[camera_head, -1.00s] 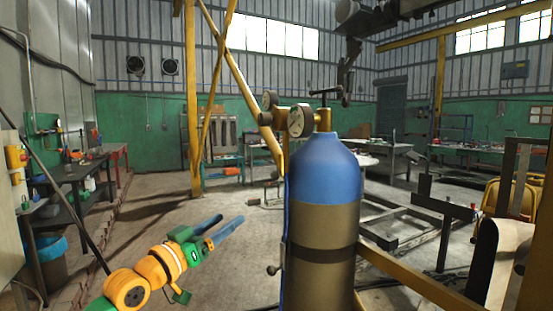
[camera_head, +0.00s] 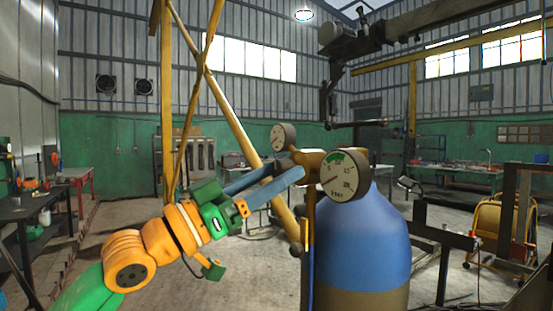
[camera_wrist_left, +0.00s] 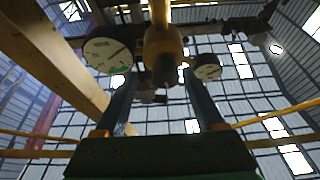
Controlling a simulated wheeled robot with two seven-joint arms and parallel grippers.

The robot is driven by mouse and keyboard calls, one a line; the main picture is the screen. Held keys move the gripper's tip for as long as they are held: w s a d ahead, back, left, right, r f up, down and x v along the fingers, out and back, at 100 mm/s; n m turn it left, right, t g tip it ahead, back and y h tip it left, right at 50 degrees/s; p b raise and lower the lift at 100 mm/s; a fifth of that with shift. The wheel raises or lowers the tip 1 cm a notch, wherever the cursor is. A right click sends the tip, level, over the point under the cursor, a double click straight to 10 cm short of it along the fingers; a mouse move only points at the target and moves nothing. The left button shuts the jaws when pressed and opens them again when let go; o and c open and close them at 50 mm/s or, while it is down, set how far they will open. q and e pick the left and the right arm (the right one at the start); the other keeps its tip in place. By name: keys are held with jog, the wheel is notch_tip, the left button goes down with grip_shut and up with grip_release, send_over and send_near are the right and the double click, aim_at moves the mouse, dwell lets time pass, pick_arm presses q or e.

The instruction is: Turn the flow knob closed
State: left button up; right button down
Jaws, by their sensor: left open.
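The blue gas cylinder (camera_head: 362,245) stands upright right of centre in the head view. A brass regulator (camera_head: 311,157) with two round gauges, a front one (camera_head: 345,174) and a rear one (camera_head: 283,137), sits at its top. My left gripper (camera_head: 292,169) reaches in from the left, its blue fingertips at the regulator's left end. In the left wrist view, the open fingers (camera_wrist_left: 160,82) lie either side of a rounded brass part (camera_wrist_left: 163,45) with a darker stem. I cannot tell whether this is the flow knob or whether the fingers touch it. My right gripper is out of view.
A yellow diagonal brace (camera_head: 240,120) stands behind my left gripper. A dark overhead boom (camera_head: 400,30) hangs at the upper right. A dark workbench (camera_head: 38,209) is at the far left, and a yellow cart (camera_head: 495,230) at the right. Floor left of the cylinder is open.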

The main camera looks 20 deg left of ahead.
pick_arm(q)
jog(key=shift+w+d+r, duration=0.1)
jog(key=shift+w, duration=0.25)
jog(key=shift+w+a, duration=0.2)
jog(key=shift+a, duration=0.05)
jog(key=shift+s, duration=0.2)
grip_shut()
